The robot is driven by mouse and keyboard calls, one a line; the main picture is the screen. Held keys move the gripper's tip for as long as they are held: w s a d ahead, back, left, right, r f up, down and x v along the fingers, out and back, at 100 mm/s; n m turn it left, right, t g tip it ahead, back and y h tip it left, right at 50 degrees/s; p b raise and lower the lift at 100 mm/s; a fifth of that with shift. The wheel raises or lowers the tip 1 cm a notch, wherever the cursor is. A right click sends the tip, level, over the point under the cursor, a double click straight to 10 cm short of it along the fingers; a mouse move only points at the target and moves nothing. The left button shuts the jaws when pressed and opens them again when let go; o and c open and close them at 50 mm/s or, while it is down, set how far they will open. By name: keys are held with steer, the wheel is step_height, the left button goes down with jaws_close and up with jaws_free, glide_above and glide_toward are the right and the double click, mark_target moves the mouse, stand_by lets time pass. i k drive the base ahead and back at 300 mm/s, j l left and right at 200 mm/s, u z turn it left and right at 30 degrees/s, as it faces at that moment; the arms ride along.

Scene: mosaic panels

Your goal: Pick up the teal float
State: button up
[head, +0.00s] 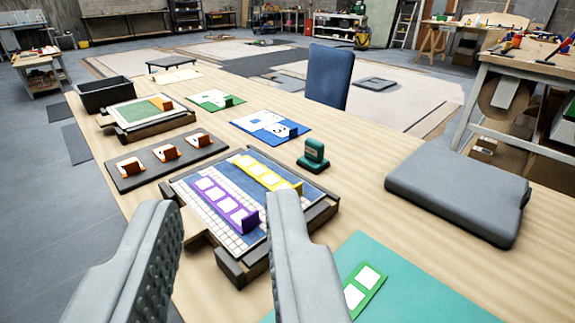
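The teal float (314,151) is a small dark-teal block with a handle on a flat base. It stands upright on the wooden table, just beyond the right corner of the mosaic panel. My gripper (222,203) is in the foreground with its two grey fingers wide apart. Nothing is held between them. The float is ahead of the fingers and a little to the right, apart from them. The float is fully in view.
The framed mosaic panel (233,240), with purple and yellow strips, lies beyond my fingers. A grey tray with orange pieces (125,180) is left. A blue card (255,118) lies behind the float. A grey case (455,190) and a teal mat (425,290) are right. Bare table surrounds the float's right side.

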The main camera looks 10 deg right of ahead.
mark_target(313, 161)
steer(key=i+j+z, duration=0.1)
steer(key=z, duration=0.6)
steer(key=i+j+z, duration=0.25)
steer(key=j, duration=0.15)
steer(key=j+z, duration=0.2)
steer(key=j, duration=0.25)
steer(key=i+j+z, duration=0.1)
steer(key=j+z, duration=0.15)
steer(key=j, duration=0.6)
steer(key=i+j, duration=0.1)
steer(key=j, duration=0.3)
